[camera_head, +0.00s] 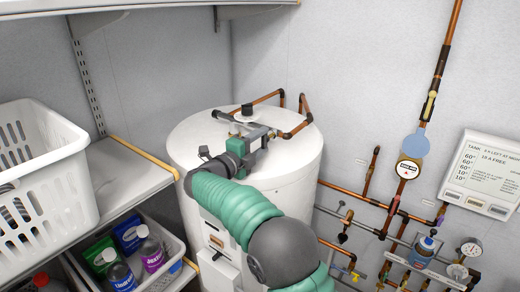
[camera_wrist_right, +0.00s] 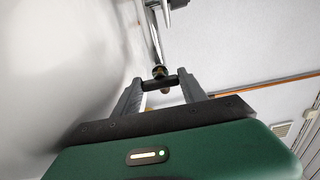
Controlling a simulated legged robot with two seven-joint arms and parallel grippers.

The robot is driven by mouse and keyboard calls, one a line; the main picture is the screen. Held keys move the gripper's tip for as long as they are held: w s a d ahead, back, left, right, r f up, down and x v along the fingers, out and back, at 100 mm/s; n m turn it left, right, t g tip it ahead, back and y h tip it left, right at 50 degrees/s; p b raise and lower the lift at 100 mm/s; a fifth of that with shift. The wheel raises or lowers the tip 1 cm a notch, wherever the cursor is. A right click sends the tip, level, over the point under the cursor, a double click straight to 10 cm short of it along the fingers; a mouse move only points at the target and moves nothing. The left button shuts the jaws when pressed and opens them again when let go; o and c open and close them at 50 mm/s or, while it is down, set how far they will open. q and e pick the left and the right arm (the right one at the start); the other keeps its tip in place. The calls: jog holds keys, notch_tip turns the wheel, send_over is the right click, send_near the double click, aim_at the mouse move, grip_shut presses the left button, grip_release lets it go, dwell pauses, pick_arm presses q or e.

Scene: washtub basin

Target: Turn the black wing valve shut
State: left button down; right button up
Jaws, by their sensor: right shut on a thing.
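The black wing valve (camera_wrist_right: 160,82) shows in the right wrist view as a short dark bar between my fingertips, with a brass-coloured fitting and a grey pipe beyond it. My right gripper (camera_wrist_right: 160,88) is shut on it, one finger at each end of the bar. In the head view my right gripper (camera_head: 262,133) reaches over the top of the white tank (camera_head: 190,135), near the copper pipes. The valve cannot be told apart from the fingers there. My left gripper is not in view.
Copper pipes (camera_head: 307,112) rise from the tank top. A wall manifold with a gauge (camera_head: 409,169) and a white control panel (camera_head: 485,175) are at right. A white basket (camera_head: 62,165) stands on the left shelf, above a bin of bottles (camera_head: 152,255).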

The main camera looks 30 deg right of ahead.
jog(key=shift+f, duration=0.45)
jog(key=o, duration=1.4)
jog(key=shift+s+r, duration=0.1)
jog(key=shift+r, duration=0.05)
jog(key=shift+c, duration=0.2)
jog(key=shift+r, duration=0.1)
jog(key=b+v, duration=0.2)
jog(key=v, duration=1.5)
